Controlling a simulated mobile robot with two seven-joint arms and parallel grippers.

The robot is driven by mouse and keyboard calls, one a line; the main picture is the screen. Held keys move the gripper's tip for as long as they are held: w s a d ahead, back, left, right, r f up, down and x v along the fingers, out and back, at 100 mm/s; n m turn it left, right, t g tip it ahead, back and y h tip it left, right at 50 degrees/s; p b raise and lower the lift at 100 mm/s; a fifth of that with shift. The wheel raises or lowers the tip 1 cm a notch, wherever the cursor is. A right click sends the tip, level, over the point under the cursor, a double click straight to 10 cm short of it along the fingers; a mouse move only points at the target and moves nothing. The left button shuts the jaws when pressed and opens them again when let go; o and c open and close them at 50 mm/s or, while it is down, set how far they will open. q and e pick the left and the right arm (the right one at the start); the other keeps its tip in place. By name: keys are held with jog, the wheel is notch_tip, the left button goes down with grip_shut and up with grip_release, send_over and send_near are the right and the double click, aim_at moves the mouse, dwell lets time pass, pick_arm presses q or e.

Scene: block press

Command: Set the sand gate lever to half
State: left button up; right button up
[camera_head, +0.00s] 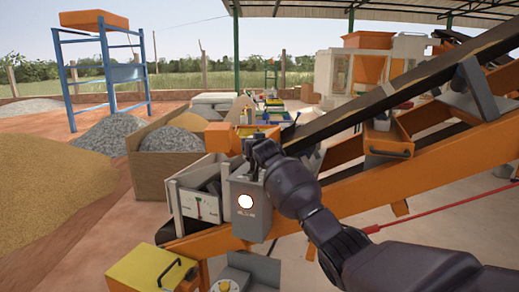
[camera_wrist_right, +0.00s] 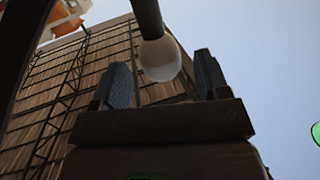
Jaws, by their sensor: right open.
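The lever is a dark rod with a pale rounded knob (camera_wrist_right: 160,59), seen close up in the right wrist view. The knob appears between the two fingers of my right gripper (camera_wrist_right: 163,82), which are open and apart, with a gap on each side. In the head view my right gripper (camera_head: 257,152) is at the top of a grey box (camera_head: 246,224) with a lit white disc, and hides the lever there. My left gripper is out of view.
An orange conveyor frame (camera_head: 362,187) with a dark belt (camera_head: 400,85) rises to the right behind my right arm. A yellow box (camera_head: 150,268) with a black handle stands at the lower left. A sand pile (camera_head: 55,185) lies at the far left.

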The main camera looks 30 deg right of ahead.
jog(key=v, duration=0.7)
jog(key=shift+s+b, duration=0.25)
jog(key=shift+b, duration=0.05)
dwell(0.4)
jog(key=s+a+r+n+t+y, duration=0.1)
jog(key=a+r+n+t+y, duration=0.15)
jog(key=a+n, duration=0.3)
jog(key=s+a+f+n+y, duration=0.1)
jog(key=s+a+f+y, duration=0.1)
jog(key=s+a+f, duration=0.45)
jog(key=s+a+f+n+y, duration=0.1)
jog(key=s+f+n, duration=0.15)
jog(key=f, duration=0.75)
jog(key=s+a+f+m+g, duration=0.2)
jog(key=s+f+g, duration=0.1)
jog(key=s+f, duration=1.1)
jog(key=s+a+f+m+g, duration=0.1)
jog(key=s+a+f+g, duration=0.1)
jog(key=s+f, duration=1.2)
jog(key=s+g, duration=0.1)
jog(key=s, duration=0.5)
jog(key=shift+f+m+g, duration=0.35)
jog(key=shift+f+m, duration=0.05)
